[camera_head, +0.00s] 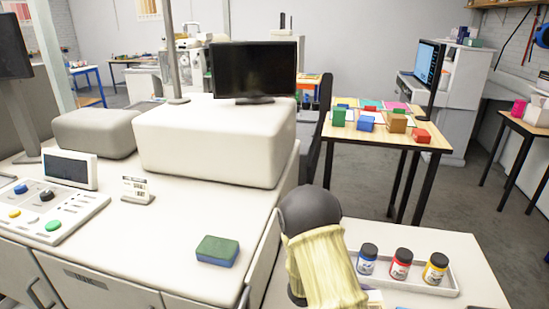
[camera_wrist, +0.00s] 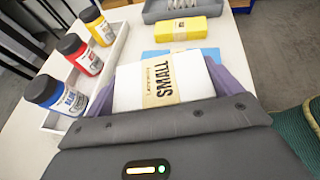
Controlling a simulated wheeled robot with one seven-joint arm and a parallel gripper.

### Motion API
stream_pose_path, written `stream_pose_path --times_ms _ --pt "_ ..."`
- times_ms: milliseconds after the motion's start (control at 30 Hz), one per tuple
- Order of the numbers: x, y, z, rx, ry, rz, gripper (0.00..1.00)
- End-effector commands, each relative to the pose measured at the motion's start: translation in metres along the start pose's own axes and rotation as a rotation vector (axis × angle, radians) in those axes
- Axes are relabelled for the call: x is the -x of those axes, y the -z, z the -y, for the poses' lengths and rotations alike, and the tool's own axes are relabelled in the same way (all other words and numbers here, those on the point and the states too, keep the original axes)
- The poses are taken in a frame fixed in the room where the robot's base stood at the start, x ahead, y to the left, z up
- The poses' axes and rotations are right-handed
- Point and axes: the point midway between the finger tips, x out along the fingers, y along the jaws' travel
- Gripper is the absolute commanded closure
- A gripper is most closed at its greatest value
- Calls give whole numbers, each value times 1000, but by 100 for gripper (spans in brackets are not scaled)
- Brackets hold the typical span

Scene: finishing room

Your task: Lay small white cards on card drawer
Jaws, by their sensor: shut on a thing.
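The small white cards (camera_wrist: 135,90) are a white pack with a tan paper band marked SMALL, in the middle of the wrist view. My gripper (camera_wrist: 172,80) is shut on the pack, with a purple-grey finger showing along each side. A grey open tray (camera_wrist: 150,12) stands beyond it at the top edge; it may be the card drawer, but I cannot tell. In the head view my arm hides most of the gripper and the pack.
A white tray (camera_wrist: 107,58) holds blue, red and yellow jars, left of the gripper in the wrist view. A yellow banded pack (camera_wrist: 195,28) and a blue flat piece (camera_wrist: 212,54) lie beyond the white pack. A green-and-blue block (camera_head: 217,251) lies on the left counter.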

Motion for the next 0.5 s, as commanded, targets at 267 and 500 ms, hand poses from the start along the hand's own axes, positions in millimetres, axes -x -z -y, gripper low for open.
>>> stream_pose_path --times_ms 267,500 --pt "9 7 -19 118 -273 0 35" --pt "26 30 -33 224 -522 0 35"
